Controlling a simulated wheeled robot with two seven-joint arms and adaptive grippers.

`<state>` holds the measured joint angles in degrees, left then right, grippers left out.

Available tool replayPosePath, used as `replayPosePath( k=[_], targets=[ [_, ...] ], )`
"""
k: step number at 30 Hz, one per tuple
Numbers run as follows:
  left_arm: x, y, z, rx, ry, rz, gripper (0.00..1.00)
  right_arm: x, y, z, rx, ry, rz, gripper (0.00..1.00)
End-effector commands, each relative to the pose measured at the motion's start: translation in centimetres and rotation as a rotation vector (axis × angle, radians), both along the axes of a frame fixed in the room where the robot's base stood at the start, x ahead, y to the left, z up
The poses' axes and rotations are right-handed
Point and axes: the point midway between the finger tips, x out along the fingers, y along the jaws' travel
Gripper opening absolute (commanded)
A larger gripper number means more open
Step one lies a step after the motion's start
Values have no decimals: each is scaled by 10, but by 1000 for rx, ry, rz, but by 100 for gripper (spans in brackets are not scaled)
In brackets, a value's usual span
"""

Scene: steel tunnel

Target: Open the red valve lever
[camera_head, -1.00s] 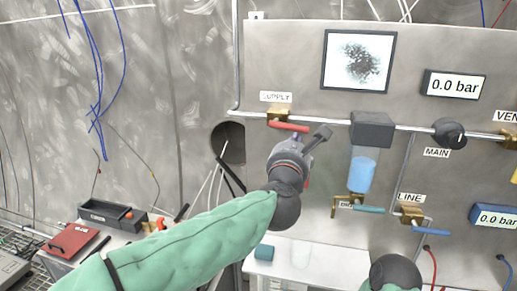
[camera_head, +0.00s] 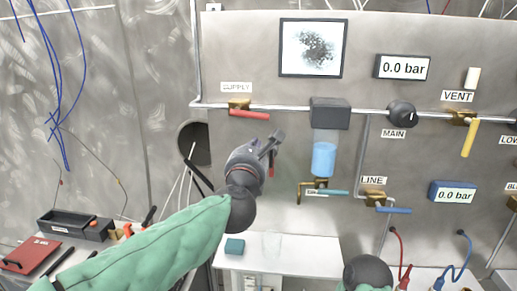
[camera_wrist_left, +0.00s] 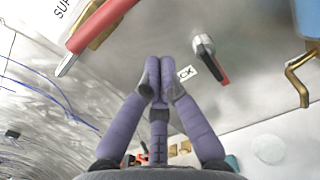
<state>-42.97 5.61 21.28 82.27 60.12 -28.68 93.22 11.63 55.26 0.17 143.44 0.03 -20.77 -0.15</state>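The red valve lever (camera_head: 248,115) sits on a brass valve (camera_head: 239,104) under the SUPPLY label, on the pipe at the panel's left. It lies nearly level, pointing right along the pipe. In the left wrist view the red lever (camera_wrist_left: 103,24) is at the upper left, apart from the fingers. My left gripper (camera_head: 274,142) is just below and right of the lever's free end in the head view. In the left wrist view its fingers (camera_wrist_left: 160,72) are together with nothing visible between them.
A small black and red handle (camera_wrist_left: 211,60) is on the panel near the fingers. The filter with a blue bowl (camera_head: 324,158) hangs right of my left gripper. A LINE valve with a blue lever (camera_head: 393,210) is further right. A white table (camera_head: 300,262) stands below.

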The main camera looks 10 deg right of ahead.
Motion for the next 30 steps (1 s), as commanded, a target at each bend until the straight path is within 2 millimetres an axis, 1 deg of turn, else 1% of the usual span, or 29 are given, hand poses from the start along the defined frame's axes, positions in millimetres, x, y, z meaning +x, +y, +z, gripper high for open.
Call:
replayPosePath(
  k=[1, 3, 9, 15, 21, 30],
  targets=[
    [-12, 3, 4, -1, -3, -4, 0, 0, 0, 3, 0, 0, 0, 41],
    [-23, 6, 5, -2, -4, -4, 0, 1, 0, 6, 0, -2, -1, 41],
    [-55, 16, 3, -1, -3, -5, 0, 1, 0, 11, 0, -2, 0, 41],
    [-81, 25, 2, -1, -2, -4, 0, 1, 0, 15, 0, -1, 0, 41],
    [-93, 28, -1, -1, 0, -4, 0, 1, 0, 17, 0, -1, 1, 41],
    [-95, 29, -1, -1, 0, -3, 0, 1, 0, 17, 0, -1, 0, 41]
  ],
)
